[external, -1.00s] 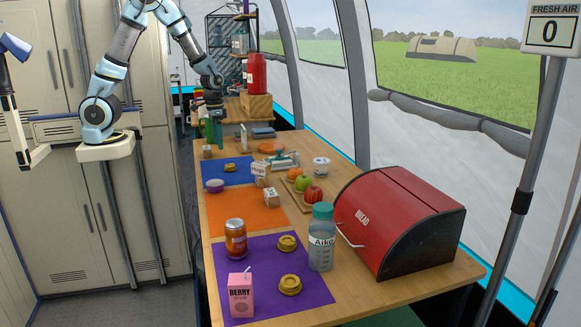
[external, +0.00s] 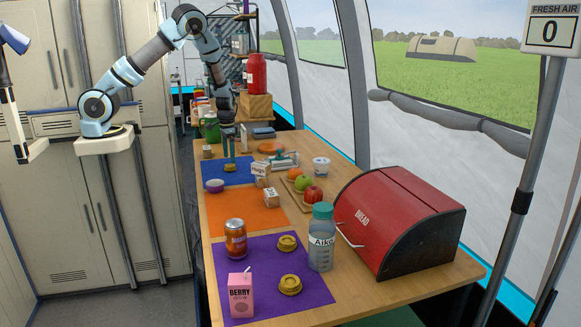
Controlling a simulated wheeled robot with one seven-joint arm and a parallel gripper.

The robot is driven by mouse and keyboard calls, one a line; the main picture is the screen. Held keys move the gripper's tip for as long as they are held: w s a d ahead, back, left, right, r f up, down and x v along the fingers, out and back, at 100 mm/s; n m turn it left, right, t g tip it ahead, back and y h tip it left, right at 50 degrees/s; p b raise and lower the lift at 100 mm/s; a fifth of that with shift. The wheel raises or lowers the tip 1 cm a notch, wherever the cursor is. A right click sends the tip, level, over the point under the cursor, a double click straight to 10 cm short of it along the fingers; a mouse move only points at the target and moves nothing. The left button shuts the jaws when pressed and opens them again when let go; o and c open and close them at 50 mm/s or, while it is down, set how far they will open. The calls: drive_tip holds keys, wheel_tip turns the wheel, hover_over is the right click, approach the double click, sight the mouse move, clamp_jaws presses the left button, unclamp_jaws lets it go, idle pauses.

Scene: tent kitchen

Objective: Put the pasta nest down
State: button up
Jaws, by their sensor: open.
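A small golden-brown pasta nest (external: 230,167) lies on the blue mat (external: 211,172) toward the far end of the table. Two similar nests lie on the purple mat: one nest (external: 287,243) beside the can, another (external: 290,285) nearer the front. My gripper (external: 230,156) is open and points down over the blue mat, its fingers just above or beside the small nest. Whether they touch it is too small to tell. Nothing shows held in it.
A purple bowl (external: 214,186), small cartons (external: 261,169), and a metal-handled tool (external: 285,160) stand close by. A green mug (external: 210,127) is behind my gripper. Fruit, a bottle (external: 321,238) and a red bread box (external: 400,222) are nearer. The orange mat (external: 235,213) is mostly clear.

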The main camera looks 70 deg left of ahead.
sight(229, 164)
wheel_tip(229, 164, down, 4)
drive_tip(key=shift+s+a+p, duration=0.1)
drive_tip(key=shift+p, duration=0.3)
drive_tip(key=shift+c, duration=0.3)
clamp_jaws()
wheel_tip(229, 164, up, 9)
drive_tip(key=shift+b, duration=0.75)
drive_tip(key=d+f+m, duration=0.1)
drive_tip(key=d, duration=0.4)
drive_tip(key=w+d+f, duration=0.1)
drive_tip(key=d, duration=0.4)
drive_tip(key=d+f+m, duration=0.1)
drive_tip(key=d, duration=0.4)
drive_tip(key=shift+w+d+f+m, duration=0.2)
drive_tip(key=shift+d+m, duration=0.1)
drive_tip(key=shift+d, duration=0.1)
drive_tip(key=s+a+r+n+b, duration=0.2)
drive_tip(key=s+a+r+b, duration=0.15)
drive_tip(key=a, duration=0.55)
drive_tip(key=shift+n, duration=0.3)
drive_tip(key=f, duration=0.3)
drive_tip(key=s+f+p, duration=0.1)
drive_tip(key=shift+a+f, duration=0.15)
drive_tip(key=shift+a, duration=0.25)
drive_tip(key=shift+f, duration=2.25)
